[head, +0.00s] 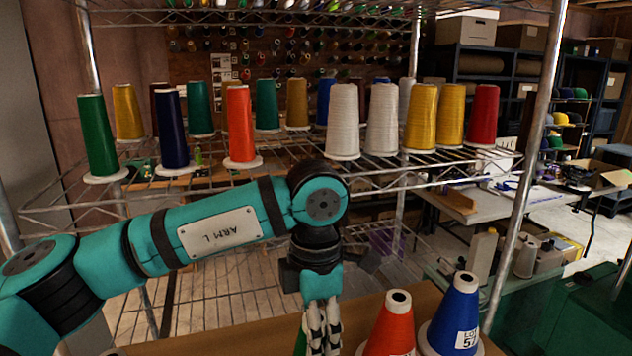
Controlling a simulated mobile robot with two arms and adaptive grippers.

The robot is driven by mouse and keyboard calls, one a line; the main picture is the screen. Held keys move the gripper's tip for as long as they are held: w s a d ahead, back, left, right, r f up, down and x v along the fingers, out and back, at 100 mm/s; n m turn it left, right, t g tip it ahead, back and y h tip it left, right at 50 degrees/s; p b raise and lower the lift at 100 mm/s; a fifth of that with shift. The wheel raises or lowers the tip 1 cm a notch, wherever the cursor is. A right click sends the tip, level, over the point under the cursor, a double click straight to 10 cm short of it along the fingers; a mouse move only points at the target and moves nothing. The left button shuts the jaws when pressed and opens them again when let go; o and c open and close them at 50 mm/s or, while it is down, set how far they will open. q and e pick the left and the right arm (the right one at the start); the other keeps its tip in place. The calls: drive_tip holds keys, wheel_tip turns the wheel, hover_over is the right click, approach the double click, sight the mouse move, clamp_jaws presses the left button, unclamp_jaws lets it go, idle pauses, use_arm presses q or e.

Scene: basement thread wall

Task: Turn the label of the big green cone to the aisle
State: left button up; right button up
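A green sliver (299,342), probably part of a green cone, shows at the bottom edge beside my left gripper. Most of it is hidden by the gripper or cut off by the picture edge, and no label shows on it. My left gripper (323,332) points down there, with its fingers close together and its tips at the bottom edge. I cannot tell whether it touches or grips the green thing. Another green cone (96,138) stands upright at the left end of the wire shelf, with no label seen. My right gripper is not in view.
A big red cone (391,325) and a big blue cone (458,312) with a white label stand close to the right of the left gripper. The wire shelf (380,165) behind holds several upright cones. A metal post (520,190) rises at the right.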

use_arm(q)
drive_tip(key=shift+c, duration=0.6)
drive_tip(key=shift+r, duration=0.1)
drive_tip(key=shift+r, duration=0.1)
drive_tip(key=m, duration=0.4)
drive_tip(key=shift+b, duration=0.4)
drive_tip(key=m, duration=0.4)
drive_tip(key=shift+m, duration=0.4)
drive_tip(key=m, duration=0.3)
drive_tip(key=shift+f+b, duration=0.2)
drive_tip(key=shift+b, duration=0.3)
